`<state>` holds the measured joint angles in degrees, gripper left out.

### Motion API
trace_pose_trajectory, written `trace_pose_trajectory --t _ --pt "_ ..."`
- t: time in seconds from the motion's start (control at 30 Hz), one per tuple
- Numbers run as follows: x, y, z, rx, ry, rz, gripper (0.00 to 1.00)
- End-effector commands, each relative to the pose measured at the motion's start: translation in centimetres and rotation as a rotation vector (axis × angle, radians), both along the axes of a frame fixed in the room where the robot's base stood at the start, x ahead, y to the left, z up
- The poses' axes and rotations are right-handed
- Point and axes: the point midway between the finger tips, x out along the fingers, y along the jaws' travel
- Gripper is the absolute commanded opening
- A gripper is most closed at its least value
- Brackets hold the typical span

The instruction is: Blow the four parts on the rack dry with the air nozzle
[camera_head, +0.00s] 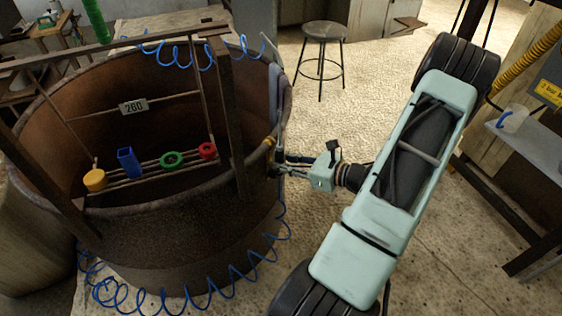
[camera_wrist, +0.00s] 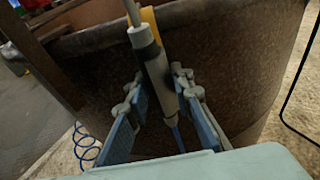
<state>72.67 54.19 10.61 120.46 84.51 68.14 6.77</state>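The rack (camera_head: 140,178) lies across the rusty round tub and bears four parts: a yellow round part (camera_head: 95,181), a blue upright block (camera_head: 128,163), a green ring (camera_head: 172,160) and a red part (camera_head: 207,150). The grey air nozzle (camera_head: 275,95) stands upright at the tub's right rim; its body shows in the wrist view (camera_wrist: 153,68) in front of a yellow piece (camera_wrist: 150,20). My gripper (camera_head: 276,162) is at the nozzle's lower part. In the wrist view its fingers (camera_wrist: 159,82) stand on both sides of the nozzle body, seemingly with narrow gaps.
The rusty tub (camera_head: 190,240) has a frame with posts and a sign reading 260 (camera_head: 133,107). A coiled blue hose (camera_head: 185,300) runs around the tub's foot. A stool (camera_head: 323,45) stands behind; a grey table (camera_head: 535,140) is at right.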

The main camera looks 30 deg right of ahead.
Motion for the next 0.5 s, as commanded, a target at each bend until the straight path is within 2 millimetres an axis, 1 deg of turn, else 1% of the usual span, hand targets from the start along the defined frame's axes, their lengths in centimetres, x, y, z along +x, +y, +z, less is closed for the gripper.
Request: trace_pose_trajectory --t 0.03,0.13,0.17,0.5 --pt "-0.01 0.03 0.0 0.0 0.0 0.001 0.13" --pt "-0.01 0.03 0.0 0.0 0.0 0.001 0.02" --pt "-0.01 0.03 0.0 0.0 0.0 0.001 0.0" --pt "0.0 0.05 0.05 0.001 -0.001 0.001 0.0"
